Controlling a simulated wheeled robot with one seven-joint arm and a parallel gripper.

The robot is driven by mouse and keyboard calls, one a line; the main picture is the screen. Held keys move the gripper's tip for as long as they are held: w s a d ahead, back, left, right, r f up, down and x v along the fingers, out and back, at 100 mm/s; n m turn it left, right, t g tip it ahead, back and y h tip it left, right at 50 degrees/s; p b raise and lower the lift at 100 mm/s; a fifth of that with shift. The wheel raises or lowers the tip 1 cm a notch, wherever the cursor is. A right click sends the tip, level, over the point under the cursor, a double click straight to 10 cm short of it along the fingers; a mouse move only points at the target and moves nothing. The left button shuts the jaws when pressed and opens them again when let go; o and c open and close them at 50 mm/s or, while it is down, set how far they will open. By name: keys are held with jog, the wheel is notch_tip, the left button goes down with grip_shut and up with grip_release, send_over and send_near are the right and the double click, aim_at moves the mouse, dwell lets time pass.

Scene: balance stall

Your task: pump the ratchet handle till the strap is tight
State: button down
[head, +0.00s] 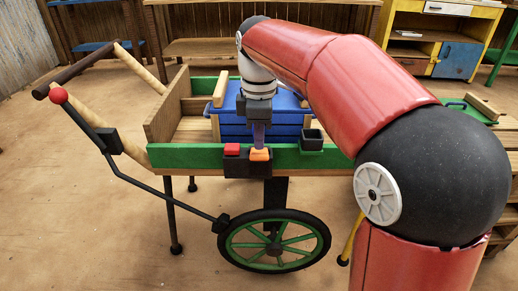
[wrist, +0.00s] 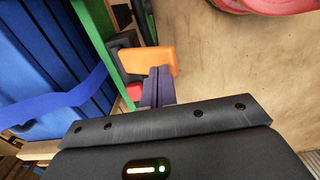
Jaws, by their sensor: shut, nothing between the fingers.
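The orange ratchet handle (head: 260,154) sits on a black ratchet housing (head: 241,170) on the green side rail of the cart. My gripper (head: 259,141) points down right above the handle. In the wrist view its purple fingers (wrist: 157,84) are together, with nothing between them, beside the orange handle (wrist: 148,62). I cannot tell whether they touch it. A blue strap (wrist: 62,102) curves in a bowed line across the blue crates in the wrist view.
The cart's blue crates (head: 234,131) stand behind the rail (head: 190,157). A small black box (head: 312,140) is on the rail to the right. A bar with a red knob (head: 58,95) is at the left. Clear floor lies in front of the wheel (head: 273,241).

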aim_at(259, 153)
jog(key=shift+f+b, duration=1.85)
jog(key=shift+f, duration=1.05)
notch_tip(259, 153, up, 6)
jog(key=p, duration=0.5)
jog(key=shift+p, duration=0.4)
jog(key=shift+f, duration=0.2)
jog(key=shift+f+b, duration=2)
jog(key=shift+f, duration=0.9)
notch_tip(259, 153, up, 6)
jog(key=p, duration=0.5)
jog(key=shift+p, duration=0.35)
jog(key=shift+f, duration=0.1)
